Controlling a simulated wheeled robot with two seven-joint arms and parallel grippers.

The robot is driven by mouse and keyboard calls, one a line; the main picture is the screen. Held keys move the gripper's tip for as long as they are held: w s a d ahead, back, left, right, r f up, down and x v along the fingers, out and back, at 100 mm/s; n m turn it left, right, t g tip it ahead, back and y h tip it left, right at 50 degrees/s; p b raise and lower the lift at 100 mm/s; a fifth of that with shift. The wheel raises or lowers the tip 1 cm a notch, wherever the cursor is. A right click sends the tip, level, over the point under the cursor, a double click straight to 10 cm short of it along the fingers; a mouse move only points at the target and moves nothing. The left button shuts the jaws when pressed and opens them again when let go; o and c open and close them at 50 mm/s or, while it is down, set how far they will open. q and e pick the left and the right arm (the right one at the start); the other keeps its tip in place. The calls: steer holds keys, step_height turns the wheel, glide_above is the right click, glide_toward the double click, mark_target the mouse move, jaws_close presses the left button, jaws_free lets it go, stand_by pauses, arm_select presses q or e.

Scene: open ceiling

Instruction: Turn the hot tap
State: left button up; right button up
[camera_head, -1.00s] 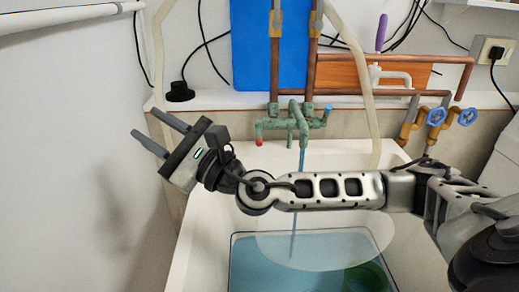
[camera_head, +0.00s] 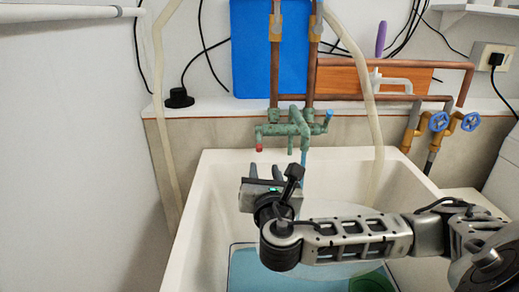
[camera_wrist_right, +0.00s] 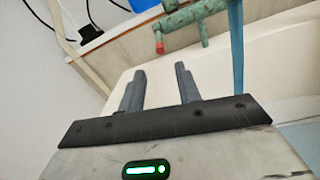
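The green, worn tap fitting (camera_head: 290,128) is mounted on the wall above the sink. Its red-tipped hot handle (camera_head: 259,148) is at the left end and its blue-tipped cold handle (camera_head: 329,114) at the right. My right gripper (camera_head: 265,170) is open and empty, just below the red handle and apart from it. In the right wrist view the two fingers (camera_wrist_right: 160,70) point toward the red tip (camera_wrist_right: 160,48), which appears between and beyond them. A blue stream (camera_wrist_right: 237,45) hangs below the fitting. My left gripper is not in view.
The white sink (camera_head: 215,190) lies below my right arm, with blue water (camera_head: 245,270) and a green container (camera_head: 372,281) in it. A pale hose (camera_head: 375,130) hangs right of the tap. Two blue valve wheels (camera_head: 438,121) are further right. The space left of the sink is clear.

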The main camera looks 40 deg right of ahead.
mark_target(260, 149)
steer(key=x, duration=1.1)
steer(key=shift+w, duration=0.1)
jaws_close()
